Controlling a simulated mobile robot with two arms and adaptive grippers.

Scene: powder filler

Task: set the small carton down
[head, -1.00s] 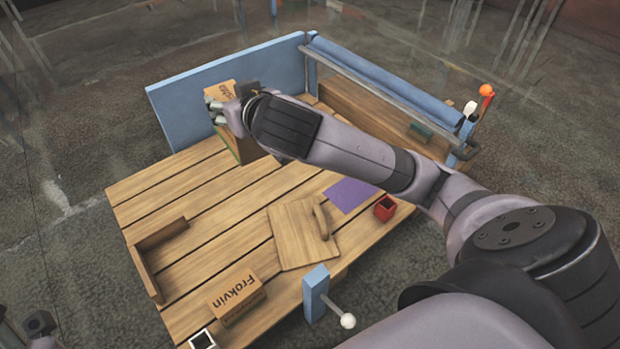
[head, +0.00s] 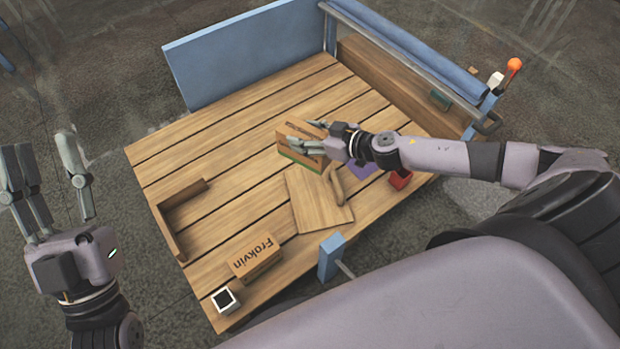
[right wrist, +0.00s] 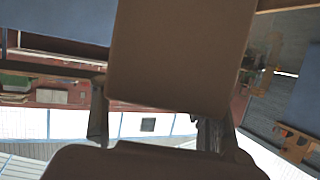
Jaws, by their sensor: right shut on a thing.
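The small carton (head: 288,140) is brown with a green lower edge and is over the middle of the slatted wooden table. My right gripper (head: 312,138) is shut on it from the right, and its fingers cover part of the carton. Whether its underside touches the table cannot be told. In the right wrist view the carton's plain brown face (right wrist: 180,55) fills the upper middle, between the fingers. My left gripper (head: 50,160) is open and empty, left of the table.
A wooden board with a handle (head: 315,200), purple patch (head: 362,168) and red box (head: 400,179) lie near the carton. A Frokvin carton (head: 256,258), white-rimmed black box (head: 225,300) and wooden corner piece (head: 170,225) are at the front left. The table's back left is clear.

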